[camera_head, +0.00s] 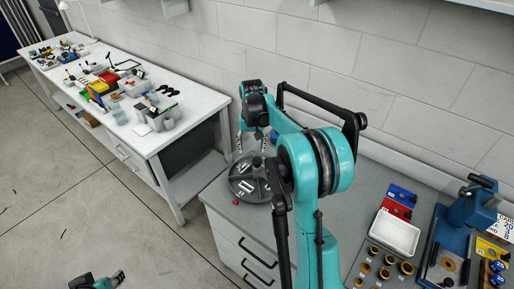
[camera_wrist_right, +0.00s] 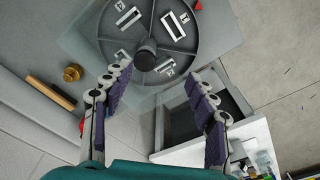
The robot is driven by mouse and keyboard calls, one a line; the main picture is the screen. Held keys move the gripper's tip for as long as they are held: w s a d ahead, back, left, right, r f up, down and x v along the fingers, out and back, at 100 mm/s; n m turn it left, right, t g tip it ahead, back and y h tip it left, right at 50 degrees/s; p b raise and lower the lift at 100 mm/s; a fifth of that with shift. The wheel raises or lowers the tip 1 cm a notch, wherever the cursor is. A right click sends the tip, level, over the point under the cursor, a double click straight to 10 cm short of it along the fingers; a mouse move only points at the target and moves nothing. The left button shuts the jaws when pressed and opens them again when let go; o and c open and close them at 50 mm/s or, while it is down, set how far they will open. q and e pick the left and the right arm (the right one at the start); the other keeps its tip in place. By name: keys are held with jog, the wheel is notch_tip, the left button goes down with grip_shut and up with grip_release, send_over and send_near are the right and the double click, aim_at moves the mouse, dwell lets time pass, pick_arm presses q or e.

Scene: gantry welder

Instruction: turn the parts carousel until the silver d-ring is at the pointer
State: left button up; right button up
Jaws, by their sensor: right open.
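The parts carousel (camera_head: 240,188) is a round dark grey tray on the near corner of the grey bench. In the right wrist view the carousel (camera_wrist_right: 150,22) has divided compartments with silver pieces and a dark centre knob (camera_wrist_right: 146,54). A red pointer (camera_wrist_right: 198,5) shows at its rim, nearest a silver rectangular frame (camera_wrist_right: 174,26). I cannot tell which piece is the d-ring. My right gripper (camera_wrist_right: 157,73) is open, its fingers apart either side of the knob in the picture, apparently above the carousel. My left gripper (camera_head: 112,278) is at the lower left, away from the bench.
A white tray (camera_head: 394,236), red and blue bins, brass rings (camera_head: 386,274) and a blue machine (camera_head: 452,240) stand on the bench at right. A white table (camera_head: 190,125) with many small items is at the left. A wall runs behind. Floor is clear at lower left.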

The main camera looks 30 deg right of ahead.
aim_at(257, 160)
jog(key=shift+m+g, duration=0.4)
jog(key=shift+g, duration=0.1)
jog(key=w+d+f, duration=0.1)
jog(key=w+d+f+p, duration=0.1)
jog(key=d, duration=0.1)
jog(key=shift+w+d+f, duration=0.1)
jog(key=shift+w+d, duration=0.15)
jog(key=shift+d, duration=0.05)
jog(key=shift+d+f, duration=0.1)
jog(key=shift+f, duration=0.2)
notch_tip(257, 160, down, 7)
jog(key=shift+f, duration=0.2)
pick_arm(q)
jog(key=shift+r, duration=0.75)
pick_arm(e)
grip_shut()
